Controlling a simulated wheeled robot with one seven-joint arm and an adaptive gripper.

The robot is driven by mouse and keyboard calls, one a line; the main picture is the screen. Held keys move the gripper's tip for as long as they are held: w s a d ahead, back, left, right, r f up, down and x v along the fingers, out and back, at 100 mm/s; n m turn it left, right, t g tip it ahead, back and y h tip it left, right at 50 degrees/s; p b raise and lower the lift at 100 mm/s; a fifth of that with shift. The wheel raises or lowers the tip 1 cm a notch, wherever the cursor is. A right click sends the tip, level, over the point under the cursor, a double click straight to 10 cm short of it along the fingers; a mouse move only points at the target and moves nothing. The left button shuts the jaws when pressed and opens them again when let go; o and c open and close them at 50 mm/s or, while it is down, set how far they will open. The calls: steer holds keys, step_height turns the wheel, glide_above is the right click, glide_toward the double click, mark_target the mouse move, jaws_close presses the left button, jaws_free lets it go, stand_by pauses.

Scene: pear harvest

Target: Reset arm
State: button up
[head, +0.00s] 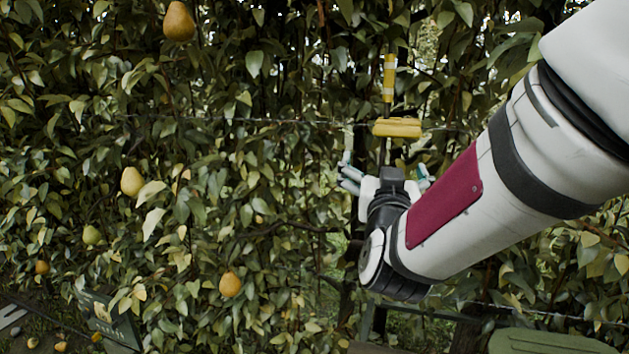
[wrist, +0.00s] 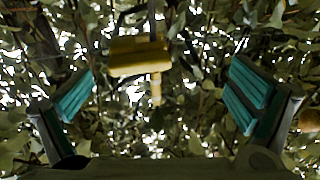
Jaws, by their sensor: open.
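My gripper (head: 387,176) is in front of the foliage at the right of centre in the head view, partly behind my own wrist. In the wrist view its two teal-padded fingers are spread wide and my gripper (wrist: 160,92) is open, with nothing held between the pads. A yellow block-like object (head: 397,128) shows just above the gripper in the head view. A similar yellow object (wrist: 139,55) lies beyond the gap between the fingers in the wrist view; whether anything touches it I cannot tell. My arm reaches in from the upper right.
Pears hang in the leafy hedge at the left: one at the top (head: 179,22), one midway (head: 131,181), one lower (head: 230,285). A yellow-banded piece (head: 389,78) hangs above the yellow object. A dark green box (head: 110,322) stands lower left; a green surface (head: 545,342) shows lower right.

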steer(key=s+d+f+n+g+y, duration=0.1)
steer(key=s+f+g, duration=0.2)
steer(key=s, duration=0.6)
steer(key=s+d+f+g+y, duration=0.1)
steer(key=s+f+g, duration=0.3)
steer(key=s, duration=0.6)
steer(key=s+d+f+n+g+y, duration=0.1)
steer(key=s+d+f+g, duration=0.1)
steer(key=s+g, duration=0.5)
steer(key=s+f, duration=0.1)
steer(key=s, duration=0.2)
steer(key=shift+f+n+y, duration=0.15)
steer(key=shift+n+y, duration=0.15)
steer(key=shift+y, duration=0.1)
steer(key=shift+s, duration=0.1)
